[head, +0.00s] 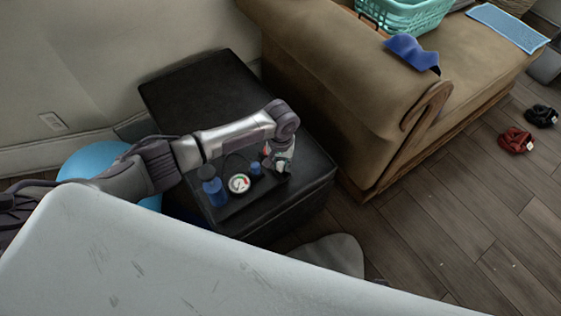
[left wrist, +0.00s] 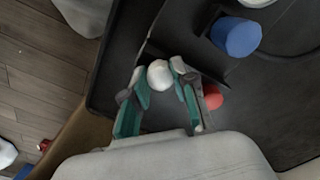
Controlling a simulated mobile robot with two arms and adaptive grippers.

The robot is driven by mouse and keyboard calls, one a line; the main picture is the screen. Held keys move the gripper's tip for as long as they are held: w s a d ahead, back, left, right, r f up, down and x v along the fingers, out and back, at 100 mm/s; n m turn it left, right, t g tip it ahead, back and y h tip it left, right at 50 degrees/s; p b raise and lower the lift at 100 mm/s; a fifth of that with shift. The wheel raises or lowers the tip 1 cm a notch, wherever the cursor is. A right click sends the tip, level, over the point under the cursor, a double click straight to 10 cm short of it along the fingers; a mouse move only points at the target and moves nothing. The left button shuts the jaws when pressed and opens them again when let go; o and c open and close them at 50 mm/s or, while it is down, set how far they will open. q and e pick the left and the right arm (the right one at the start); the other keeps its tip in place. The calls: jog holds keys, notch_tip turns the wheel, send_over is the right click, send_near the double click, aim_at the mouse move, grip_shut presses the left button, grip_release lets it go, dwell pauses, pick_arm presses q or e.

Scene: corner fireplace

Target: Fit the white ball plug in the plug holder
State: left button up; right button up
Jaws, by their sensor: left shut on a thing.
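My left gripper (head: 280,165) reaches over the black leather ottoman (head: 190,95), at the right end of a dark holder (head: 232,208). In the left wrist view, the green-padded fingers of this gripper (left wrist: 158,70) are shut on the white ball plug (left wrist: 159,78), at their tips. The dark holder carries a blue plug (head: 256,168), a round gauge (head: 239,184) and a blue bottle (head: 214,190). The blue plug also shows in the left wrist view (left wrist: 236,36). A red ball (left wrist: 213,97) sits beside the right finger. I cannot tell whether the white plug touches the holder.
A brown sofa (head: 330,80) stands close to the right of the ottoman, with a teal basket (head: 410,14) and a blue cloth (head: 412,53) on it. A light blue round object (head: 95,163) is behind my left arm. The ottoman's far part is clear.

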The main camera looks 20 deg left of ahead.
pick_arm(q)
jog(key=shift+f, duration=0.25)
pick_arm(e)
jog(key=shift+w+r, duration=0.1)
jog(key=shift+r, duration=0.05)
pick_arm(q)
jog(key=o, duration=1)
jog(key=shift+c, duration=0.2)
pick_arm(e)
jog(key=shift+w+r, duration=0.15)
